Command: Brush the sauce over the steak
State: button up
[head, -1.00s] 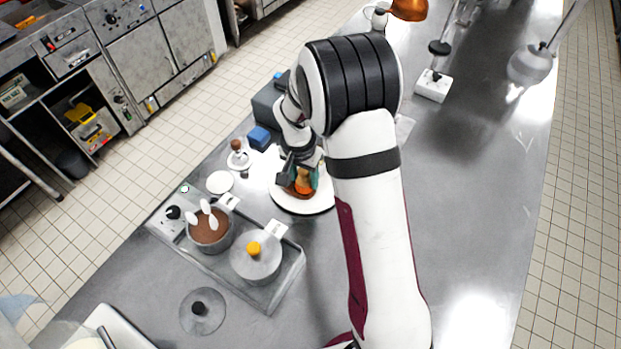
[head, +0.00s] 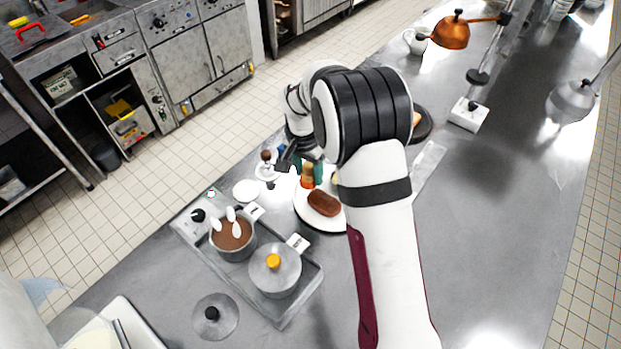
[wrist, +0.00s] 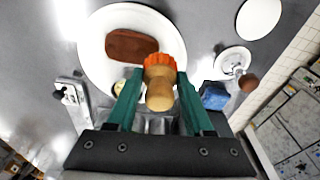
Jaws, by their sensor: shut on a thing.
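A brown steak (head: 323,202) lies on a white plate (head: 335,224). The wrist view also shows the steak (wrist: 131,46) and the plate's rim (wrist: 93,62). My gripper (wrist: 157,80) is shut on a brush with a pale wooden handle (wrist: 160,97) and orange bristles (wrist: 160,62). In the head view the brush (head: 307,175) is on the far-left side of the steak, over the plate's edge area; its height is hard to tell. Brown sauce (head: 230,236) fills an open pot (head: 234,254) with white spoon-like pieces in it.
A lidded pot (head: 275,277) with a yellow knob stands beside the sauce pot on a tray (head: 298,303). A loose lid (head: 214,318) lies in front. A small white dish (head: 246,190) and a wooden-knobbed stand (head: 266,170) are left of the plate.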

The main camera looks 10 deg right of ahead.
aim_at(309, 164)
jog(key=shift+r, duration=2.35)
